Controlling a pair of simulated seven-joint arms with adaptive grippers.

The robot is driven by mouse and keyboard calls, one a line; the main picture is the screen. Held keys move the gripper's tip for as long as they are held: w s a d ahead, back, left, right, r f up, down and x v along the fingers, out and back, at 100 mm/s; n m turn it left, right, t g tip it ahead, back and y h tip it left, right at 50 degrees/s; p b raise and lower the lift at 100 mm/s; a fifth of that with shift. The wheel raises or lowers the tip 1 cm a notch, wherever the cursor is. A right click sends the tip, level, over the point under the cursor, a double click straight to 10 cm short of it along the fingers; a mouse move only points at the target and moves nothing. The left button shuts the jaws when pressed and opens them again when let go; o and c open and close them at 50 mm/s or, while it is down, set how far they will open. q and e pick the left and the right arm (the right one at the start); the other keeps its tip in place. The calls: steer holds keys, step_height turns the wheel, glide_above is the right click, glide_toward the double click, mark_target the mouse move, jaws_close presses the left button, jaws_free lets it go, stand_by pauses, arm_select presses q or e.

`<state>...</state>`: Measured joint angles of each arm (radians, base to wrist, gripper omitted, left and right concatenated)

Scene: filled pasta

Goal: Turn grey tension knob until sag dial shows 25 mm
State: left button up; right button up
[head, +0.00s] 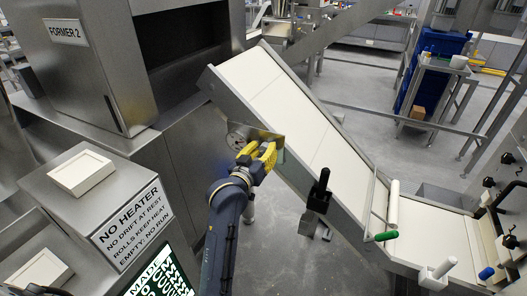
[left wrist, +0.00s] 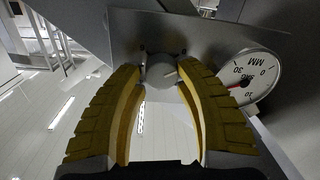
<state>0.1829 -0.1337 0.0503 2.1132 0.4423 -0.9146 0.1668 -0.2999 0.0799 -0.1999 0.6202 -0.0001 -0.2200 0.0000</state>
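The grey tension knob (left wrist: 160,72) shows in the left wrist view on a metal plate, with a pale pointer mark on it. My left gripper (left wrist: 159,68) has its yellow ribbed fingers on either side of the knob, with small gaps seeming to show at the tips. The same gripper (head: 262,155) is in front of the plate in the head view, where it hides the knob. The dial (head: 238,137) is too small to read in the head view. My right gripper is out of view.
A sloping conveyor (head: 290,110) with a pale belt runs down to the right behind the gripper. A black handle (head: 319,190) stands at its near edge. A steel cabinet with a sign (head: 130,225) is at lower left. Open floor lies below the conveyor.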

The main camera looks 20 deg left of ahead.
arm_select(q)
steer(key=o, duration=0.4)
steer(key=shift+f, duration=0.25)
steer(key=s+a, duration=0.1)
steer(key=s, duration=1.1)
steer(key=shift+a+r, duration=0.25)
steer(key=shift+r, duration=0.05)
